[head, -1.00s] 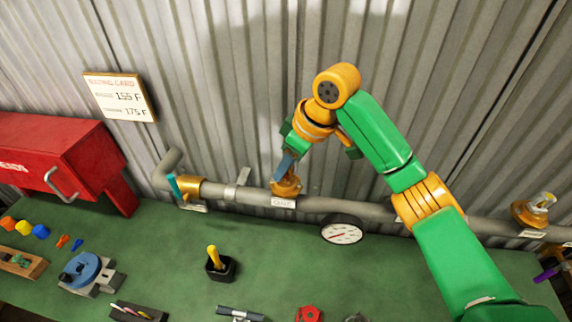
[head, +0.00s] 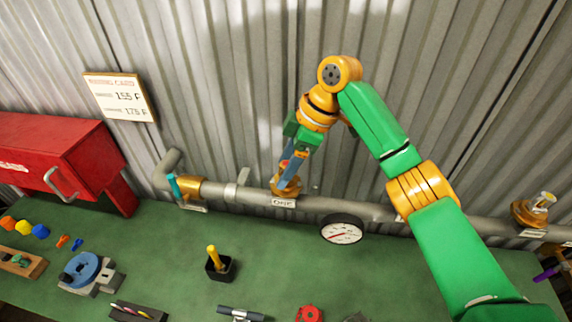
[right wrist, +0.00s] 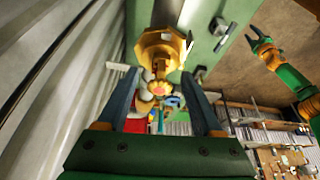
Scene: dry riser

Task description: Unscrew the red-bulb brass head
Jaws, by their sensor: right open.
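The brass head (head: 287,188) sits on the grey pipe above the label reading ONE. In the right wrist view the brass head (right wrist: 162,45) shows a faceted collar, and a small red part, seemingly its bulb (right wrist: 159,88), lies between my fingers. My right gripper (head: 289,172) is over the head, its fingers pointing down; in its wrist view the fingers (right wrist: 160,74) stand apart on either side with a gap, holding nothing. My left gripper (right wrist: 258,36) shows far off at the upper right of the right wrist view, fingers apart and empty. It is outside the head view.
The pipe (head: 230,193) runs along the corrugated wall, with a round gauge (head: 342,229) to the right. Another brass fitting (head: 532,210) with a clear bulb is at the far right. A teal-handled valve (head: 186,187) is left. A yellow-handled tool stands in a black holder (head: 220,266).

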